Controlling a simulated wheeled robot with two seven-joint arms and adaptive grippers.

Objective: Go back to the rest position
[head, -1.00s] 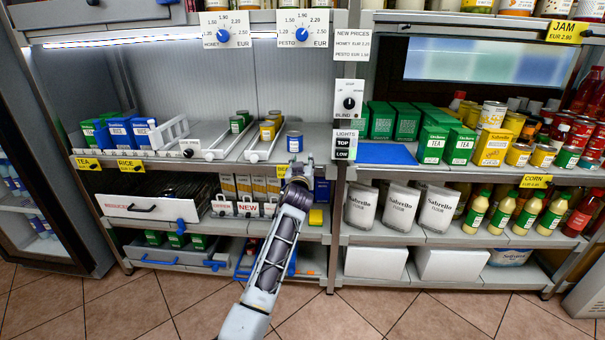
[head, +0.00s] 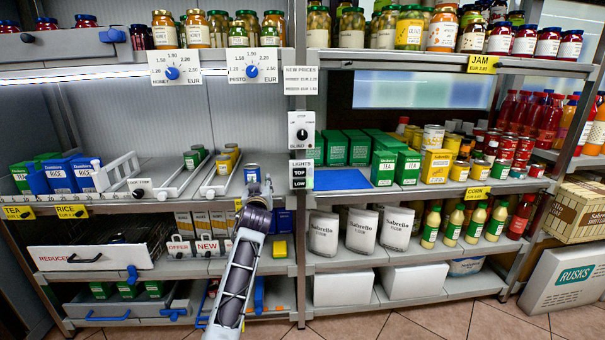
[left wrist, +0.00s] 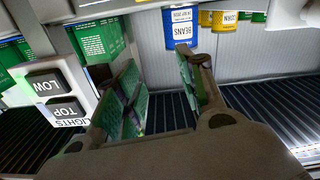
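My left gripper (head: 257,187) is raised in front of the middle shelf, just below and in front of a blue beans can (head: 252,173). In the left wrist view the two fingers (left wrist: 160,75) stand apart with nothing held between them. The beans can (left wrist: 181,27) shows upside down past the fingertips there, apart from them as far as I can tell. My left arm stretches up from the bottom of the head view. My right gripper is in neither view.
A switch panel (head: 301,173) on the shelf post is close to my left gripper; its LIGHTS buttons (left wrist: 55,97) fill the left of the wrist view. Green tea boxes (head: 384,167) stand right of the post. Sliding racks (head: 177,180) lie left. Floor (head: 450,322) shows at lower right.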

